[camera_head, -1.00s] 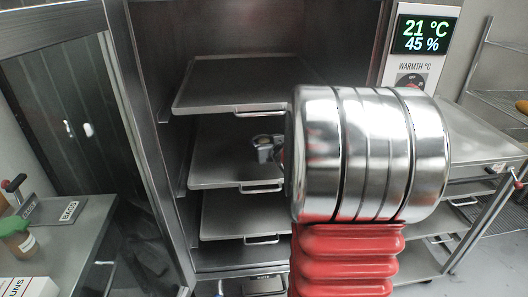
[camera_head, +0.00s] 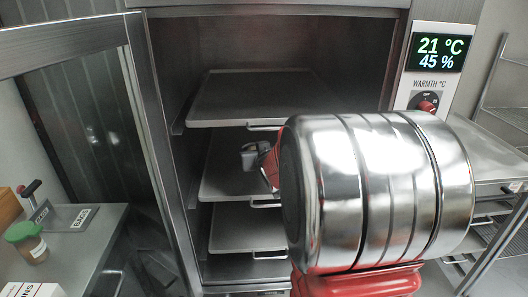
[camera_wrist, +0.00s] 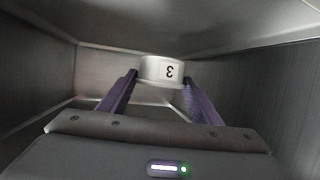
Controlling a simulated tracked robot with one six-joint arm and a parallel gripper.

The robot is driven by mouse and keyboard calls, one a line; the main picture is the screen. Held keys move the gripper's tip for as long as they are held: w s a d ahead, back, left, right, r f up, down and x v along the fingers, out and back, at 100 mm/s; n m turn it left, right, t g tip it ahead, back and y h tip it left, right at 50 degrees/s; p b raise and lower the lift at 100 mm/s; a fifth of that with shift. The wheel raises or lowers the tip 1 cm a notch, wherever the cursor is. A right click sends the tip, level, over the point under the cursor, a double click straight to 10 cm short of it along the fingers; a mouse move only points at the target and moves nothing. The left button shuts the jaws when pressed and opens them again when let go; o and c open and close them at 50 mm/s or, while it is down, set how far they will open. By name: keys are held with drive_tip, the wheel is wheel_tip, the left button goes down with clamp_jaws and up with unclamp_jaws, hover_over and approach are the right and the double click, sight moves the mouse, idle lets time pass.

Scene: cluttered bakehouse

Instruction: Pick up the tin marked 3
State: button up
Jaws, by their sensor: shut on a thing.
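The tin marked 3 (camera_wrist: 154,69) is a small pale round tin in the wrist view. Its dark number appears upside down on the side facing the camera. My gripper (camera_wrist: 161,77) has its two purple fingers closed on either side of this tin. In the head view a small grey shape (camera_head: 251,156), apparently the tin, shows at the end of my arm in front of the middle shelf. My large silver arm link hides most of the gripper there. Whether the tin touches the shelf cannot be told.
The steel cabinet has an upper tray (camera_head: 250,98), a middle tray (camera_head: 225,180) and a lower tray (camera_head: 245,228). Its door (camera_head: 75,115) stands open at left. A side bench (camera_head: 85,245) holds a green-lidded jar (camera_head: 28,242). A display panel (camera_head: 436,50) is at right.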

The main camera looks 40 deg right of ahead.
drive_tip(key=w+a, duration=0.7)
drive_tip(key=a, duration=0.3)
drive_tip(key=shift+a, duration=0.2)
idle(0.7)
